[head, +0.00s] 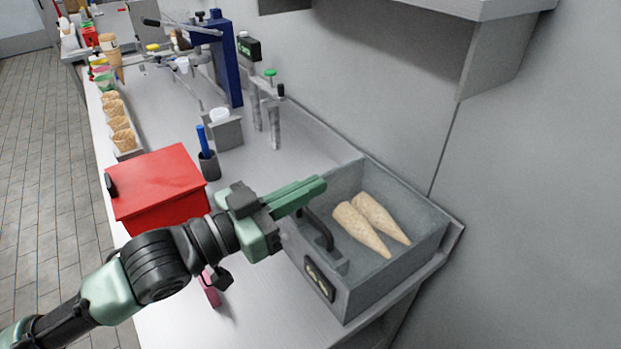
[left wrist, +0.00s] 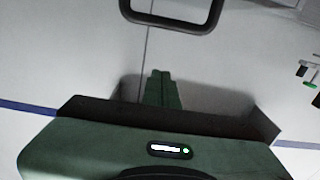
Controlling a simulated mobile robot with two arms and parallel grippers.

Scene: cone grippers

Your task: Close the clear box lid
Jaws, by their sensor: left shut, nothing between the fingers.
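The clear box (head: 425,250) stands at the right end of the counter, grey and see-through, with two cones (head: 362,229) lying inside. A dark curved handle (head: 318,230) shows at its left side, and the handle also appears at the top of the left wrist view (left wrist: 170,22). The lid's outline is hard to make out, so I cannot tell its exact angle. My left gripper (head: 318,186) is shut and empty, above the box's left edge and close to the handle. Its green fingers show in the left wrist view (left wrist: 161,75), apart from the handle. My right gripper is out of view.
A red box (head: 158,180) stands left of my gripper, with a cup holding a blue stick (head: 207,160) behind it. A pink object (head: 210,290) is partly hidden by my arm. A wall shelf (head: 430,8) overhangs at the upper right.

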